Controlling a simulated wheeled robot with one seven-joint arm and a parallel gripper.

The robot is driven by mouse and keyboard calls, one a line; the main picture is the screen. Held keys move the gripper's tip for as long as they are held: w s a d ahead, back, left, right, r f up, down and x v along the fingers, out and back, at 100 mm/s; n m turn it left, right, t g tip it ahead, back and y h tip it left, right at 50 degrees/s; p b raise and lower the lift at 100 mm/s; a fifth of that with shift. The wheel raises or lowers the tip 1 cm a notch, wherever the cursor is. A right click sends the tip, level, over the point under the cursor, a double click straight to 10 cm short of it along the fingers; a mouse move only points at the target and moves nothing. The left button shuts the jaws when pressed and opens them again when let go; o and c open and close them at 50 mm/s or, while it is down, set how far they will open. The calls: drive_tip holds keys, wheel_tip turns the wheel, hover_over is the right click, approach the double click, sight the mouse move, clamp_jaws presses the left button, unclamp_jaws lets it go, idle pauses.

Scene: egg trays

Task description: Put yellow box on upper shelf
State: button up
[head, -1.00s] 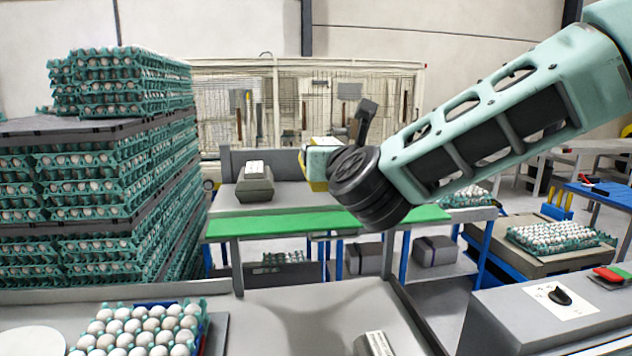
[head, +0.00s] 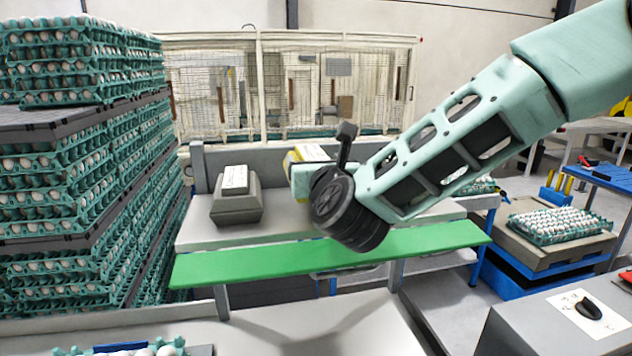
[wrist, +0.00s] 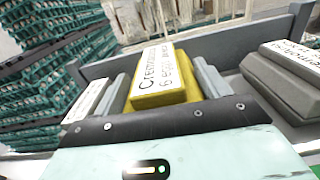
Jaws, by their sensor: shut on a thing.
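The yellow box (wrist: 168,88), with a white printed label on top, sits between the two grey fingers of my gripper (wrist: 163,84) in the wrist view. The fingers are shut on its sides. In the head view the yellow box (head: 296,160) is partly hidden behind my gripper (head: 305,176) and wrist. It is over or at the grey upper shelf (head: 205,236); I cannot tell whether it touches the surface. A grey box (head: 236,205) with a white label stands on this shelf, left of my gripper.
Another grey labelled box (wrist: 285,85) is at the right in the wrist view. A green board (head: 280,262) runs along the shelf front. Tall stacks of egg trays (head: 70,180) stand at the left. A wire-mesh cage (head: 290,85) stands behind.

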drive_tip(key=shift+f+p, duration=0.85)
drive_tip(key=shift+f, duration=1.5)
drive_tip(key=o, duration=1.6)
drive_tip(key=shift+f, duration=0.1)
drive_tip(key=shift+s, duration=0.1)
drive_tip(key=b+v, duration=0.5)
drive_tip(key=v, duration=0.7)
